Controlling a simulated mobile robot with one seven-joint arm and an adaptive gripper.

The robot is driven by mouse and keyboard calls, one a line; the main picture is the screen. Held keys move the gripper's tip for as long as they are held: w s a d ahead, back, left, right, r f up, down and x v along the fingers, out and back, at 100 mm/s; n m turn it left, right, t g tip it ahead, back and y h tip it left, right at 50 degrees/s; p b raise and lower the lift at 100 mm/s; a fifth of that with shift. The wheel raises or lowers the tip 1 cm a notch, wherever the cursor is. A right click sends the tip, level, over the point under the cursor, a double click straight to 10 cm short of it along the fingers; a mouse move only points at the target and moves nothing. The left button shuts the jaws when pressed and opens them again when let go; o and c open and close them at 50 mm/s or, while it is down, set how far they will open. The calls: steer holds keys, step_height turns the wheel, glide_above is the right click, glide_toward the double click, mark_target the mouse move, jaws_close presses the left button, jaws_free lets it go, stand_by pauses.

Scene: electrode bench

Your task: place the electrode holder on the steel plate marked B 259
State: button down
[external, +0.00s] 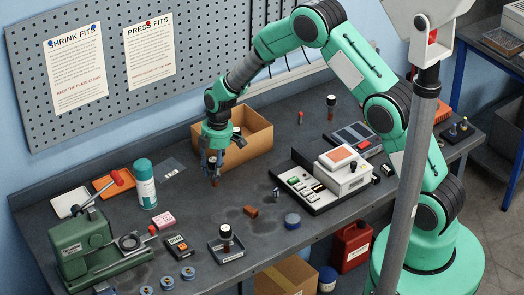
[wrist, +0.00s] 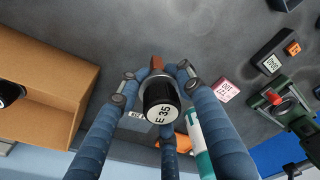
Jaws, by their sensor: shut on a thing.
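My gripper (external: 213,163) is shut on an electrode holder (wrist: 160,108), a black cylinder with a silver collar, a white cap reading "E 35" and a copper-brown end. In the wrist view its blue fingers (wrist: 157,80) close around it. In the external view the holder's brown end (external: 214,182) points down, apparently just above the bench. A small plate with a white label (external: 172,169) lies left of the gripper. It also shows partly hidden behind a finger in the wrist view (wrist: 136,114). Its marking is too small to read surely, so I cannot confirm B 259.
A cardboard box (external: 258,140) stands behind the gripper with a black-topped piece in it. A teal spray can (external: 146,186) stands to the left. A metal tray (external: 229,252) holds another black cylinder. A brown piece (external: 251,211) lies in front; bench around it is fairly clear.

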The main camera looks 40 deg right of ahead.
steer(key=shift+w+d+f+m+p, duration=0.15)
steer(key=shift+w+m+p, duration=0.2)
steer(key=shift+w+m, duration=0.6)
steer(key=shift+w+d+f+m+p, duration=0.15)
steer(key=shift+w+m+p, duration=0.3)
steer(key=shift+w, duration=0.8)
steer(key=shift+a, duration=0.15)
steer(key=p, duration=0.2)
glide_above(178, 170)
steer(key=shift+f, duration=0.7)
steer(key=shift+f, duration=0.15)
steer(key=shift+f, duration=1.65)
steer(key=shift+f, duration=0.2)
steer(key=c, duration=1.2)
jaws_free()
steer(key=shift+s, duration=0.1)
steer(key=shift+r, duration=0.25)
